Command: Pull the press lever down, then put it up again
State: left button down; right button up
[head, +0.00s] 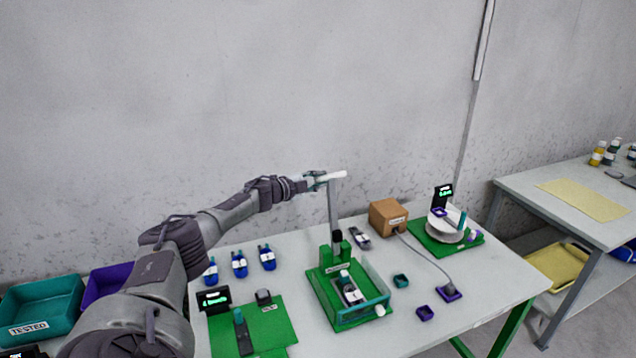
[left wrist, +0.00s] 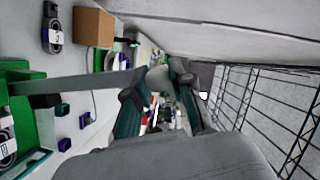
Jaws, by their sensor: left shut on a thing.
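The press (head: 350,295) is a green stand with a low-walled tray on the grey table, and a small labelled item sits in it. Its grey lever (head: 334,208) rises nearly upright from the back of the stand and ends in a white handle (head: 337,175). My left gripper (head: 318,181) is shut on the handle, at its left part. In the left wrist view, the lever (left wrist: 75,84) runs in from the left to the rounded handle (left wrist: 160,79) between the two fingers (left wrist: 163,95). My right gripper is in neither view.
A cardboard box (head: 389,217) stands right of the lever. A green board (head: 440,240) with a white dish and small display is farther right. Several blue-based bottles (head: 239,264) stand left of the press. A teal bin (head: 40,310) is at far left.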

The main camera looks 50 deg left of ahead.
pick_arm(q)
jog(key=shift+w+a+f, duration=0.15)
jog(key=shift+w+a, duration=0.05)
jog(key=shift+w, duration=0.05)
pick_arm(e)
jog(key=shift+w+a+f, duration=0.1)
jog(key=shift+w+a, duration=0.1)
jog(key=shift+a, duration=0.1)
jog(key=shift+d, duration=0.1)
pick_arm(q)
jog(key=c, duration=1.1)
grip_release()
jog(key=shift+o, duration=0.4)
jog(key=shift+w+d, duration=0.1)
jog(key=shift+w, duration=0.05)
